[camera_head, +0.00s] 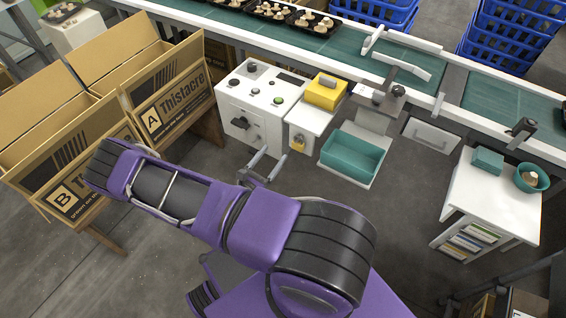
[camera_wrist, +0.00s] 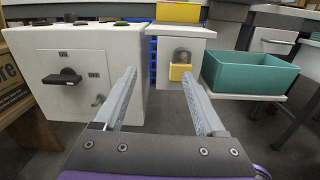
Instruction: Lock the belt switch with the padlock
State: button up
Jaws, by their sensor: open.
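The belt switch (camera_head: 239,123) is a black handle on the front of a white control box (camera_head: 232,105). In the wrist view, the switch handle (camera_wrist: 62,78) lies roughly level, with small labels above and right of it. The yellow padlock (camera_wrist: 178,72) with a grey shackle hangs on the front of a white cabinet right of the box; it also shows in the head view (camera_head: 298,145). My gripper (camera_wrist: 158,74) is open and empty, its fingers apart in front of the gap between box and cabinet. In the head view my gripper (camera_head: 269,155) is in front of the box.
A teal bin (camera_head: 352,158) stands right of the padlock's cabinet. A yellow container (camera_head: 326,92) sits on top of that cabinet. Cardboard cartons (camera_head: 176,92) stand on the left. The conveyor (camera_head: 215,19) runs behind.

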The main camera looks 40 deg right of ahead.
aim_at(297, 146)
jog(key=shift+s+d+f+b, duration=0.1)
jog(key=shift+d+f, duration=0.35)
jog(key=shift+d, duration=1)
jog(key=shift+s+d+f+b, duration=0.15)
jog(key=shift+d+f, duration=0.25)
jog(key=shift+d, duration=1.1)
jog(key=shift+w+d+f+b, duration=0.1)
jog(key=shift+d+f, duration=0.35)
jog(key=shift+d, duration=1)
jog(key=c, duration=0.9)
jog(key=shift+r, duration=0.1)
jog(key=shift+c, duration=0.2)
jog(key=shift+r, duration=0.1)
jog(key=shift+r+p, duration=0.4)
jog(key=shift+p, duration=0.1)
jog(key=shift+s, duration=0.1)
